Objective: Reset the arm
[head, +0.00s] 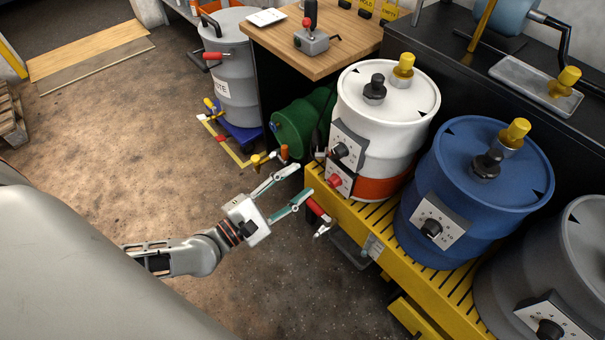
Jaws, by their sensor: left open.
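My left arm (185,256) comes in from the lower left and reaches toward the drums. My left gripper (300,185) is open, its two fingers spread and pointing up and right. Nothing shows between the fingers. It is over the floor at the left end of the yellow drum stand, close to a red-handled tap (318,211); I cannot tell whether they touch. My right gripper is not in view.
A white drum (385,105), a blue drum (470,190) and a grey drum (585,250) stand on the yellow slatted stand (440,292). A green drum (300,127) lies behind my gripper. A grey drum (234,75) stands at the back. Bare floor (110,150) lies left.

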